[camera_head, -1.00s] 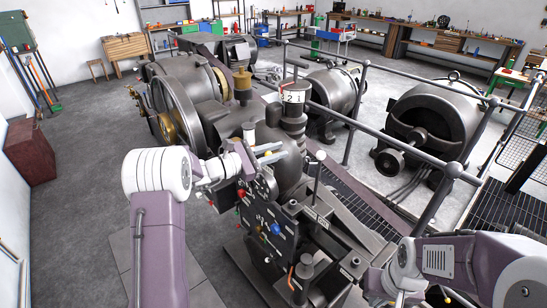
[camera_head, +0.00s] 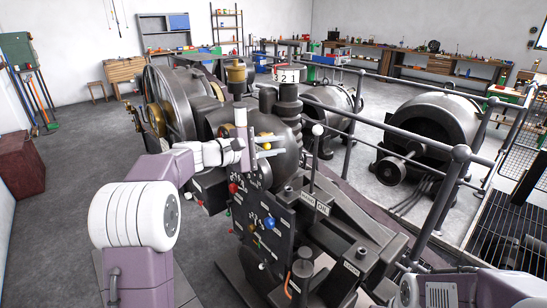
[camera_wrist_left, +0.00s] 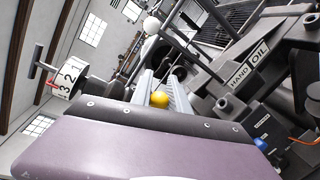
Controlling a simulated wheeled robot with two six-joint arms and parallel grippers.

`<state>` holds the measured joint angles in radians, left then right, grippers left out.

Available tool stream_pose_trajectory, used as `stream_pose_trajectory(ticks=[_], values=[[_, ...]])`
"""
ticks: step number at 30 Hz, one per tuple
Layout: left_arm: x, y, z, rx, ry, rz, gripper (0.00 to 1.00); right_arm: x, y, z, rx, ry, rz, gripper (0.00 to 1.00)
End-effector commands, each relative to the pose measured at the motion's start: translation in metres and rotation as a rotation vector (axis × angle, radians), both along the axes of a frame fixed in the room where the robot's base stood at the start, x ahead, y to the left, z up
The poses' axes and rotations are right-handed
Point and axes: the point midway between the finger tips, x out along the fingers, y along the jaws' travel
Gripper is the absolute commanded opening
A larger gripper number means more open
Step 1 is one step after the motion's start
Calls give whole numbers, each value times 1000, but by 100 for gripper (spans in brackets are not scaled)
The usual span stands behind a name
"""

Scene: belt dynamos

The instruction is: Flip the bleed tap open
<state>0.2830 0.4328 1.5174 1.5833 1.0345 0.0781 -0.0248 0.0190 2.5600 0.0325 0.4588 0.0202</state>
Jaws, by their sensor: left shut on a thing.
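My left gripper (camera_head: 270,145) reaches in from the left, high on the engine's near side. Its two pale fingers are shut on a small yellow knob (camera_head: 267,146). In the left wrist view the yellow knob (camera_wrist_left: 159,99) sits between the fingers, close to the palm. The knob's stem and pivot are hidden, and no label beside it can be read. I cannot tell for sure that it is the bleed tap. My right forearm shows at the bottom right, but its fingers are out of frame.
Below the left gripper a dark panel (camera_head: 262,243) carries a red knob (camera_head: 232,188) and a blue knob (camera_head: 269,222). A white-ball lever (camera_head: 318,130) stands to the right. A numbered drum (camera_head: 287,75) rises behind. Railings (camera_head: 440,190) run along the right.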

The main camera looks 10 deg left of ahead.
Motion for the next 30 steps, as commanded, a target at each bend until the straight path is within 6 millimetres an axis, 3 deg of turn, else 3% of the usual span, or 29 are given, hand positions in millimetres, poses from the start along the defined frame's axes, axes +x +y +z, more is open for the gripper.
stream_pose_trajectory(ticks=[1, 9, 29, 30], values=[[0, 0, -8, 25, -24, 1, 0, 0, 0, -15, 0, 0, 0, 0], [0, 0, -12, 120, -98, 2, 0, 1, 0, -39, 0, 0, 0, 0], [0, 0, -14, 160, -124, 1, 0, 1, 0, -46, 0, 0, 0, 0], [1, 0, -14, 160, -124, 1, 27, 1, 0, -46, 0, 0, 0, 0]])
